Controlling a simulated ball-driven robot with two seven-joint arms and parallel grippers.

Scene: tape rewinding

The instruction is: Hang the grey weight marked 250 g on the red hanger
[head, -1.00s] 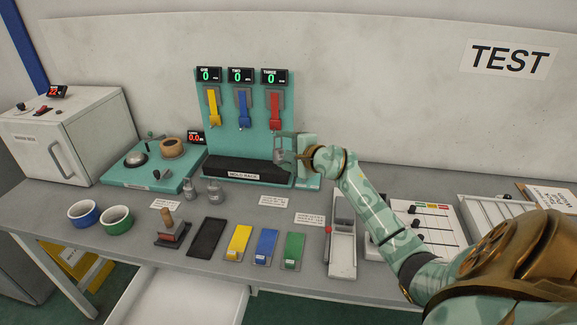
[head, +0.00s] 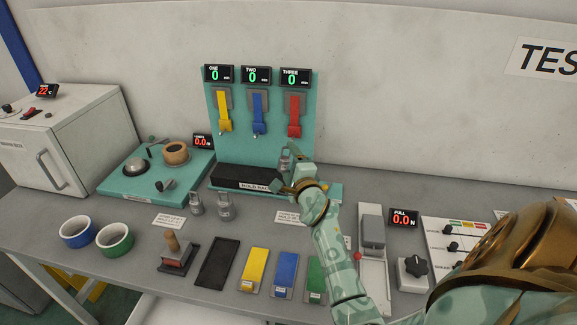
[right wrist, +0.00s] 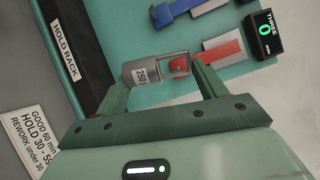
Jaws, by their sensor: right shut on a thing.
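The grey weight marked 250 (right wrist: 143,76) is in my right gripper (right wrist: 164,72), which is shut on it. In the head view, my right gripper (head: 291,172) holds the weight (head: 285,159) just below the red hanger (head: 294,112). In the right wrist view, the weight's metal loop overlaps the tip of the red hanger (right wrist: 222,51), and red shows through the loop. I cannot tell whether the loop is around the tip or only in front of it. The display marked THREE (head: 295,78) reads 0. My left gripper is out of view.
Yellow (head: 223,112) and blue (head: 259,113) hangers are left of the red one, on the teal rack. Two other grey weights (head: 196,204) (head: 225,207) stand on the bench. The black base (head: 240,177) lies under the hangers.

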